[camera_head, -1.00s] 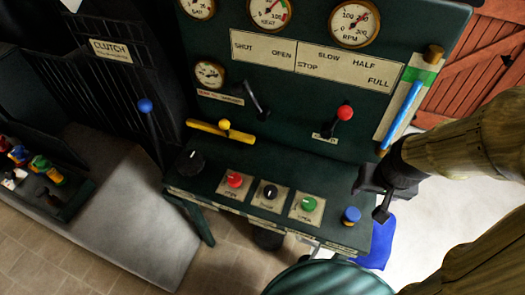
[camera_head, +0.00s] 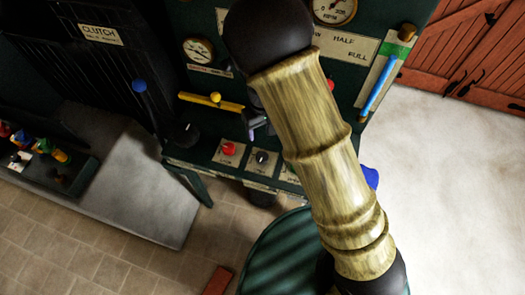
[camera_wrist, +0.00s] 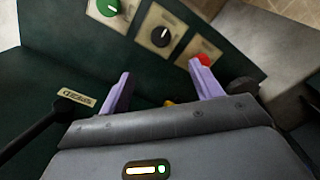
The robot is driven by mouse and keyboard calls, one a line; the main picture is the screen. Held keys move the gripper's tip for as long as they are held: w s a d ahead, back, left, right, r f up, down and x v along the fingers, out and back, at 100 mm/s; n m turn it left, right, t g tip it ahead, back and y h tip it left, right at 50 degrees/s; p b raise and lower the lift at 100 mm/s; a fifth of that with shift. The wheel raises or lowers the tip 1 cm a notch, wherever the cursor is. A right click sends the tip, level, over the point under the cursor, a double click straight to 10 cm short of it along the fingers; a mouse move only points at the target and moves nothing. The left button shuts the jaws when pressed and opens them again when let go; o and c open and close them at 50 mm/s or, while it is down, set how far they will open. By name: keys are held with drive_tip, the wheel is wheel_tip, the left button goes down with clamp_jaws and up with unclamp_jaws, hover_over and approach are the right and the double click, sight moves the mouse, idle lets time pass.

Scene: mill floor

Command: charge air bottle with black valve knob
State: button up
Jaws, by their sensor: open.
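A small black knob (camera_head: 262,158) sits on a pale plate in the console's front row, between a red knob (camera_head: 228,149) and a partly hidden green one. In the wrist view the black knob (camera_wrist: 161,37) lies ahead of the fingertips, and the green knob (camera_wrist: 108,7) is beyond it. A larger round black knob (camera_head: 186,134) stands at the console's left end; it also shows in the wrist view (camera_wrist: 243,87). My gripper (camera_wrist: 160,78) is open and empty, with purple fingers. One fingertip overlaps the red knob in view; contact cannot be told.
A yellow bar with a ball (camera_head: 213,100) is behind the knobs; a bit of yellow shows between my fingers. A blue-topped lever (camera_head: 139,86) stands left. A small gauge (camera_head: 198,50) is on the panel. My arm hides much of the console. Pale floor (camera_head: 450,180) is clear at right.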

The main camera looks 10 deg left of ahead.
drive_tip(key=shift+a, duration=0.15)
drive_tip(key=shift+f, duration=0.15)
drive_tip(key=p, duration=0.3)
approach(262, 157)
wheel_tip(262, 157, down, 9)
drive_tip(key=shift+f, duration=0.1)
idle(0.4)
drive_tip(key=c, duration=1)
drive_tip(key=shift+w, duration=0.1)
